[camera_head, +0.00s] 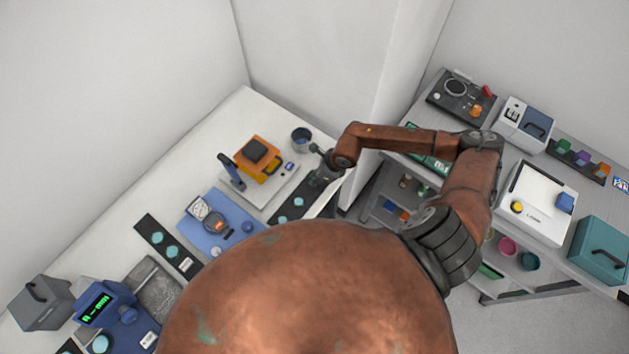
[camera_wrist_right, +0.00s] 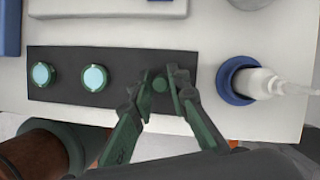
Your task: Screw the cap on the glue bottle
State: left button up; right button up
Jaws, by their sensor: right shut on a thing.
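My right gripper (camera_wrist_right: 160,76) points down over a dark strip (camera_wrist_right: 60,62) on the white table. The glue bottle (camera_wrist_right: 264,82), pale with a thin nozzle pointing right, stands in a blue round holder (camera_wrist_right: 226,82) to the right of the strip, apart from the gripper. In the head view my right gripper (camera_head: 320,174) is over the strip, and the bottle cannot be made out there. My left gripper is not in view.
Two pale teal discs (camera_wrist_right: 94,78) sit on the strip left of the fingers. A blue mat (camera_head: 190,222) lies left. The table edge is close in front.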

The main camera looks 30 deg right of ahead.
jog(key=shift+c, duration=0.3)
jog(key=shift+r, duration=0.55)
notch_tip(320, 180, up, 2)
jog(key=shift+s+a+r+b, duration=0.1)
jog(key=shift+r+b, duration=0.05)
jog(key=shift+b, duration=0.2)
jog(key=s+a+r+b, duration=0.4)
jog(key=s+a+r, duration=0.2)
jog(key=s+r, duration=0.3)
jog(key=s, duration=0.3)
jog(key=shift+a+r, duration=0.2)
jog(key=shift+r, duration=0.1)
jog(key=shift+s, duration=0.1)
jog(key=w+n+g+h+b, duration=0.1)
jog(key=w+n+g+b, duration=0.1)
jog(key=n, duration=0.7)
jog(key=w+f+n+g+h+b, duration=0.1)
jog(key=w+n+g+b, duration=0.2)
jog(key=n, duration=0.6)
jog(key=w+n+g+h+b, duration=0.1)
jog(key=w+n+g+b, duration=0.1)
jog(key=w+n, duration=0.3)
jog(key=n+g, duration=0.1)
jog(key=n, duration=0.3)
jog(key=shift+w+d+f+n+b, duration=0.15)
jog(key=shift+w+f+n+b, duration=0.1)
jog(key=shift+n+b, duration=0.15)
